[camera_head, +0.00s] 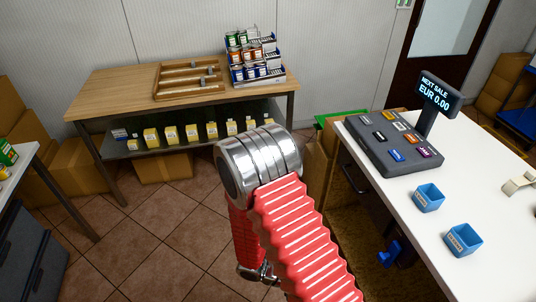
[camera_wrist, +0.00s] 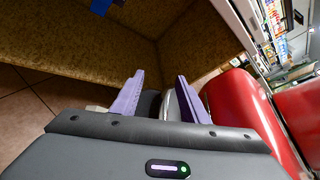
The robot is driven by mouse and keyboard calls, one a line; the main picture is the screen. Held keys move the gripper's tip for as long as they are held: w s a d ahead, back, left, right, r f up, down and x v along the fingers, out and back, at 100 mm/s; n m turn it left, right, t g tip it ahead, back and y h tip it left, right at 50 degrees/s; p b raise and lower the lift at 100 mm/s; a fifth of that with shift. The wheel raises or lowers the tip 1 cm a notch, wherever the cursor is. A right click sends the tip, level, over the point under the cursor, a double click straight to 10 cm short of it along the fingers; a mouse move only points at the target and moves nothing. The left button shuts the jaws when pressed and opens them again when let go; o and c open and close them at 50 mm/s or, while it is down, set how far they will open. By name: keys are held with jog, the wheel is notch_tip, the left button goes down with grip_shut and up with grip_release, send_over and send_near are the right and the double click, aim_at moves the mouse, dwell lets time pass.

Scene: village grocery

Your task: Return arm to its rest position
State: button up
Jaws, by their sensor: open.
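My gripper (camera_wrist: 160,88) shows in the wrist view with its two purple fingers apart and no object held between them. My arm, with a red ribbed sleeve and a silver joint, fills the middle of the head view and is bent at that joint. The gripper fingers cannot be made out in the head view; the lower arm is mostly hidden behind the red sleeve. Red parts of my arm also show at the right of the wrist view, close to the gripper.
A white counter (camera_head: 420,215) stands close on the right, with a till (camera_head: 395,143) and two blue boxes, one nearer (camera_head: 462,240) and one farther (camera_head: 428,197). A wooden table (camera_head: 120,92) with cans stands behind. Brown speckled panels (camera_wrist: 90,45) face the gripper. Tiled floor (camera_head: 150,240) is clear at left.

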jog(key=w+a+r+m+t+y, duration=0.1)
jog(key=a+r+m+y, duration=0.2)
jog(key=r+m+y, duration=0.35)
jog(key=w+a+r+m+t+y, duration=0.1)
jog(key=a+r+m+y, duration=0.3)
jog(key=r+m, duration=0.45)
jog(key=d+r+m+t+y, duration=0.2)
jog(key=d+r+m+t, duration=0.2)
jog(key=r, duration=1.5)
jog(key=m+t, duration=0.2)
jog(key=t, duration=0.1)
jog(key=shift+s+m+y, duration=0.15)
jog(key=shift+m+y, duration=0.2)
jog(key=shift+m, duration=0.05)
jog(key=shift+d, duration=0.1)
